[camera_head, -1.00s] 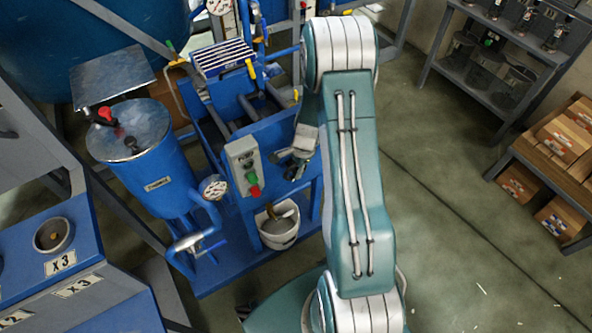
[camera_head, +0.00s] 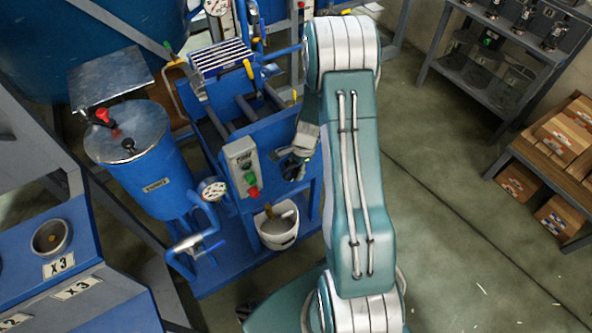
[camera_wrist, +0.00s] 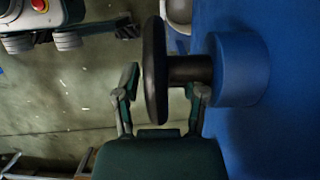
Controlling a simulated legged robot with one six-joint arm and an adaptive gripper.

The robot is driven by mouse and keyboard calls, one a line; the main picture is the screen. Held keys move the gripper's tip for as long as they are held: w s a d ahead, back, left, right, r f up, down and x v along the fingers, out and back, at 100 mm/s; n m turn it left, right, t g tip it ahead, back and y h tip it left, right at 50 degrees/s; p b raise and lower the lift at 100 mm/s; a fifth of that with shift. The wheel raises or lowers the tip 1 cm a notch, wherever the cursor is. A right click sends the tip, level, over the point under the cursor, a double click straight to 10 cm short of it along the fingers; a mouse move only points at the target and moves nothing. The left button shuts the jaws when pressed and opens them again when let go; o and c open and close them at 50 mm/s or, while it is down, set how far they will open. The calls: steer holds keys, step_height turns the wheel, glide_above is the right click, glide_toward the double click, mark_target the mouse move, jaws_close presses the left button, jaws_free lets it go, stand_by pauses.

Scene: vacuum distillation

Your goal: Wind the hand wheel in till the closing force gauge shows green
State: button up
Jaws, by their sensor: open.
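The hand wheel (camera_wrist: 155,70) shows nearly edge-on in the wrist view as a dark disc. Its dark shaft (camera_wrist: 186,70) runs right into a round blue boss (camera_wrist: 236,70) on a blue panel. My gripper (camera_wrist: 161,82) is open, with one finger left of the wheel and the other on its right, below the shaft. I cannot tell whether either finger touches the rim. In the head view my gripper (camera_head: 299,152) is partly hidden by my arm, beside the blue press frame (camera_head: 268,125), and the wheel is hidden. A round gauge (camera_head: 213,190) shows there, its reading too small to tell.
A control box (camera_head: 241,166) with green and red buttons sits left of my gripper. A white bucket (camera_head: 277,226) stands below. A blue tank (camera_head: 155,170) stands left. Open floor (camera_head: 455,215) lies right, before shelves (camera_head: 500,75) and boxes (camera_head: 560,140).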

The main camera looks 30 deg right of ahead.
steer(key=v, duration=1.1)
steer(key=shift+w+d+r, duration=0.1)
steer(key=shift+d+r, duration=0.05)
steer(key=shift+d, duration=0.05)
steer(key=a+h, duration=0.1)
steer(key=a+r+h, duration=0.1)
steer(key=a, duration=0.2)
steer(key=shift+r+h, duration=0.3)
steer(key=shift+h, duration=0.1)
step_height(320, 180, down, 11)
steer(key=shift+r, duration=0.1)
steer(key=shift+d, duration=0.1)
jaws_close()
